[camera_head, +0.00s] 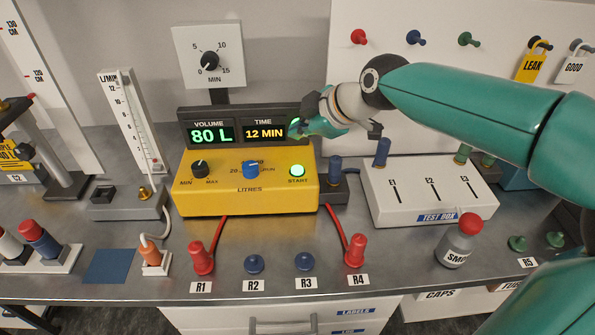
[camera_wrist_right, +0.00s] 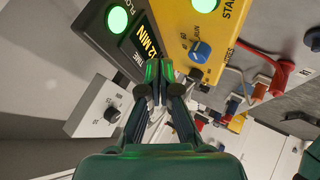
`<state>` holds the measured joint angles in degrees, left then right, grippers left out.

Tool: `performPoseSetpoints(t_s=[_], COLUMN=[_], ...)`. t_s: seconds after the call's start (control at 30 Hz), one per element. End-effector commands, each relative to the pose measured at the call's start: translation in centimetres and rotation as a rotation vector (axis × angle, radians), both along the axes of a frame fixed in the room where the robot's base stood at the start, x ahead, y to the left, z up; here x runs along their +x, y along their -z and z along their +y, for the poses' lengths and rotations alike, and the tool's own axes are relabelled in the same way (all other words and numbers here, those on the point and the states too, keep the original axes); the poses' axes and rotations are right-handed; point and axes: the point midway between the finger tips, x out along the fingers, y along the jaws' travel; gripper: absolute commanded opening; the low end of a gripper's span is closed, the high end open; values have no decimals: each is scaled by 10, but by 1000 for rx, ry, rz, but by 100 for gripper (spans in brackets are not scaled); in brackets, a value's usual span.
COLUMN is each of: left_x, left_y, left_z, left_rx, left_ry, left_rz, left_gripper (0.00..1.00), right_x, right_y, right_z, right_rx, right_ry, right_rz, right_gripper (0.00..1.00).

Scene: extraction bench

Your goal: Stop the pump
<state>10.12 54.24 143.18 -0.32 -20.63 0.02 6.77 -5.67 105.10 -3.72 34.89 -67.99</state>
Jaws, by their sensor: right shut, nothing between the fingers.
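The yellow pump box (camera_head: 226,200) stands mid-bench with a lit green START button (camera_head: 298,170), a blue LITRES knob (camera_head: 251,170) and a black MIN/MAX knob (camera_head: 201,168). The black display (camera_head: 240,114) behind it reads VOLUME 80 L and TIME 12 MIN. My right gripper (camera_head: 298,128) is shut and empty in front of the display's right end, above and behind the START button. It covers most of the FLOW section there. In the wrist view, my shut fingertips (camera_wrist_right: 157,76) are near the display's lower edge; the FLOW lamp (camera_wrist_right: 117,20) glows green. My left gripper is out of view.
A white timer dial (camera_head: 209,60) stands behind the display. A flow meter (camera_head: 132,120) stands left of the box, a white test box (camera_head: 425,195) right. Red plugs R1 (camera_head: 201,258) and R4 (camera_head: 356,252) with cables stand in front.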

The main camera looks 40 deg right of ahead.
Motion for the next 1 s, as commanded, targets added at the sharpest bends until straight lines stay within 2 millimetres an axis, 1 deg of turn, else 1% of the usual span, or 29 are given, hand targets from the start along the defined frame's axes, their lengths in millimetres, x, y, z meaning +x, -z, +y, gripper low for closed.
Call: performPoseSetpoints(t_s=[0.03, 0.27, 0.3, 0.4, 0.6, 1.0], left_x=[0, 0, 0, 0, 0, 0], left_y=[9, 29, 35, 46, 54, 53], left_z=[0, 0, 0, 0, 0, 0], left_rx=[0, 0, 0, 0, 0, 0], left_ry=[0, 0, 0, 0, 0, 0], left_rz=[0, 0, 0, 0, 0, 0], left_gripper=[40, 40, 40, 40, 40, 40], right_x=[0, 0, 0, 1, 1, 1], right_y=[12, 44, 50, 60, 67, 66], right_z=[0, 1, 1, 1, 1, 1], right_rx=[1, 1, 0, 0, 0, 0], right_ry=[0, -1, -1, -2, -2, -2], right_rz=[2, 2, 1, 0, 0, 0], right_gripper=[0, 0, 0, 0, 0, 0])
